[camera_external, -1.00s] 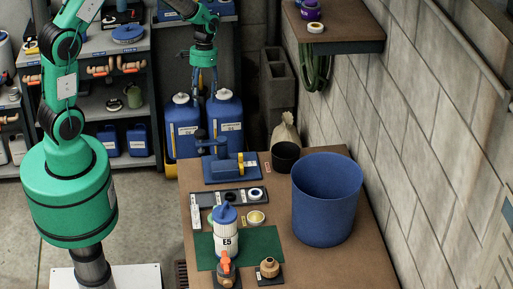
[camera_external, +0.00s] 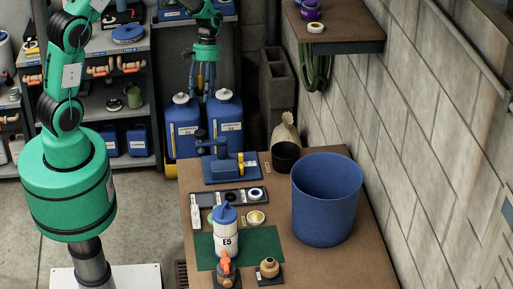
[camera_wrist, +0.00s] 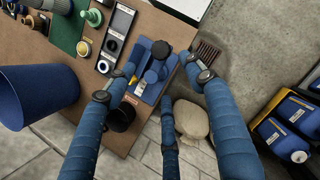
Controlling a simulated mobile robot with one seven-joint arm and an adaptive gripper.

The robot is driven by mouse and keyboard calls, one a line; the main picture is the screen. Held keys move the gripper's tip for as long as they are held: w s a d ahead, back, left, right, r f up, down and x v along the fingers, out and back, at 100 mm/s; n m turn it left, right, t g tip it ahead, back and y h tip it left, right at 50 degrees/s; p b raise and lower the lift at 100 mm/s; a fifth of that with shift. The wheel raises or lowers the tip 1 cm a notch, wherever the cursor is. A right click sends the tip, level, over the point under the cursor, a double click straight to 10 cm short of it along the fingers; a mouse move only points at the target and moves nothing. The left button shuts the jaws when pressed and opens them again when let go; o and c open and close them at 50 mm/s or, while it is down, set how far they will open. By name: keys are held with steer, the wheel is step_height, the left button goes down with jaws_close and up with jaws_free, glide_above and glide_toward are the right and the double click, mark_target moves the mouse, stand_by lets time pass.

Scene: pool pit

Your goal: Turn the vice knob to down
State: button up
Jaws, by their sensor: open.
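The blue vice (camera_external: 222,176) stands on a blue base at the far left edge of the brown workbench. It has a dark round knob (camera_external: 200,134) on its upper left and a yellow part on its right. In the wrist view the vice (camera_wrist: 153,76) lies between my fingers, with the dark round knob (camera_wrist: 160,49) near its top. My gripper (camera_external: 203,88) is open and empty, hanging above and behind the vice, apart from it. In the wrist view its blue fingers (camera_wrist: 160,72) are spread wide. Which way the knob is turned is not clear.
A large blue bin (camera_external: 327,205) stands on the bench's right side, near the block wall. A black pot (camera_external: 286,157) and a tan sack (camera_external: 287,132) are right of the vice. A dark tray (camera_external: 232,197) and a white E5 bottle (camera_external: 226,235) stand nearer. Blue jugs (camera_external: 184,125) stand behind.

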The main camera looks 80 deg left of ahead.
mark_target(200, 132)
steer(key=p+x, duration=0.1)
steer(key=x, duration=1.2)
steer(key=shift+d+f, duration=0.1)
steer(key=shift+f, duration=0.25)
steer(key=c, duration=1.1)
